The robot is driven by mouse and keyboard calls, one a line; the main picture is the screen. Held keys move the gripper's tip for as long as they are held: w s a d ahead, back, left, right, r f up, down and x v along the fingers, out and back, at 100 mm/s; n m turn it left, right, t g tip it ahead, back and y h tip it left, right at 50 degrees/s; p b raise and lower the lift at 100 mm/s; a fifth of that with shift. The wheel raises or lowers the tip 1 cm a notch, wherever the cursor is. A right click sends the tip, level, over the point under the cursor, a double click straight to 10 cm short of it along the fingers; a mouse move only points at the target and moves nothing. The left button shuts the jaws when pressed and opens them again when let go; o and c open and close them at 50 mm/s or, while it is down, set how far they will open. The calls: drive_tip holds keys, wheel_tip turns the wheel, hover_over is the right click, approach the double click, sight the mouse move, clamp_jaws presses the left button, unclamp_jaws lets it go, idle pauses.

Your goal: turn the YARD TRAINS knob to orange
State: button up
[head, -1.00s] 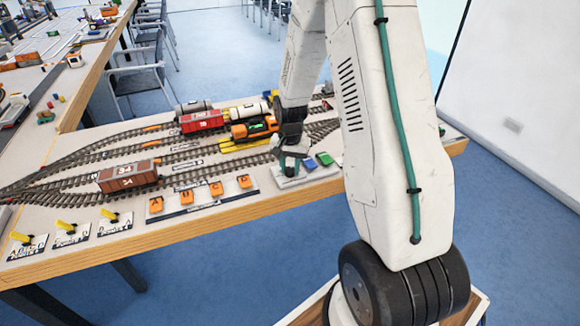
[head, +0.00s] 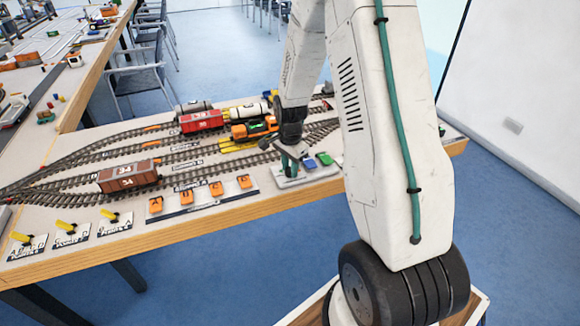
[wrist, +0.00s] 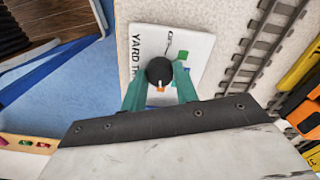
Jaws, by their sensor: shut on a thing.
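The YARD TRAINS knob (wrist: 159,70) is round and black, on a white panel (wrist: 200,45) lettered YARD TR…, partly hidden. A white mark on the knob's near side points toward an orange patch (wrist: 160,89) at the bottom. A green patch (wrist: 183,55) and a blue patch (wrist: 178,67) lie to the right, the blue one partly hidden by a finger. My gripper (wrist: 160,77) has its teal fingers on both sides of the knob, shut on it. In the head view my gripper (head: 290,163) is down at the panel (head: 318,172) and hides the knob.
Model tracks (head: 80,155) run across the table behind the panel, with an orange locomotive (head: 254,128) and a brown wagon (head: 127,176) on them. Orange switches (head: 200,193) stand left of the panel. The table's wooden edge (head: 200,220) is in front.

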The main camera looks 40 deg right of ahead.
sight(290, 171)
idle(0.4)
drive_tip(key=o, duration=1)
drive_tip(key=shift+c, duration=0.2)
drive_tip(key=shift+r, duration=0.1)
wheel_tip(290, 171, up, 8)
drive_tip(key=shift+f, duration=0.15)
drive_tip(key=shift+s+a+n, duration=0.15)
drive_tip(key=shift+s+n, duration=0.1)
drive_tip(key=shift+n, duration=0.25)
drive_tip(key=s+a+r+n, duration=0.5)
drive_tip(key=s+r, duration=0.2)
drive_tip(key=s, duration=0.2)
drive_tip(key=s+a+r+n+t, duration=0.1)
drive_tip(key=s+a+r+n, duration=0.4)
drive_tip(key=s, duration=0.4)
drive_tip(key=s+a+r+n, duration=0.6)
drive_tip(key=s+r, duration=0.3)
drive_tip(key=shift+a, duration=0.4)
